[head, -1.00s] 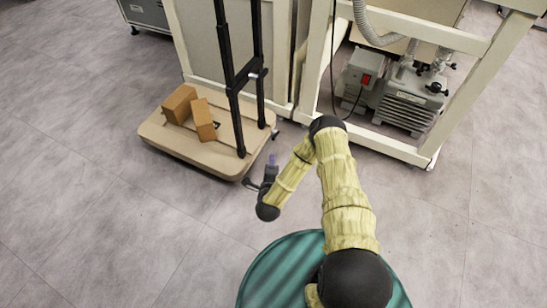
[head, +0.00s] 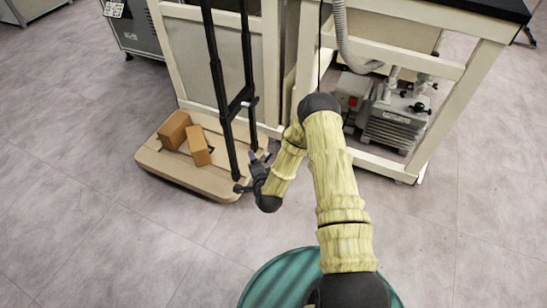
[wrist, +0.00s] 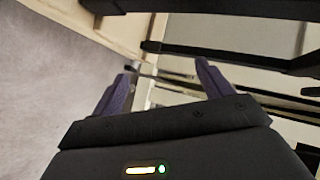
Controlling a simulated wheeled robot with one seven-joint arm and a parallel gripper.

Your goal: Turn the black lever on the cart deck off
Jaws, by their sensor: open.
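The cart deck (head: 172,168) is a tan platform with rounded corners, left of my arm in the head view. I cannot make out the black lever for certain. A small dark piece shows at the deck's front right corner (head: 240,188), close to my gripper, but its shape is unclear. My gripper (head: 259,158) is at the deck's right edge, beside the foot of the black handle frame (head: 228,95). In the wrist view, its two purple fingers (wrist: 165,86) are spread apart. Dark bars and a small metallic piece show beyond the fingertips; no hold is visible.
Two brown boxes (head: 174,130) (head: 199,146) rest on the deck. The cream bench frame (head: 390,165) stands behind and right, with a pump (head: 395,122) and a corrugated hose (head: 345,40) inside. The grey floor left and in front of the cart is open.

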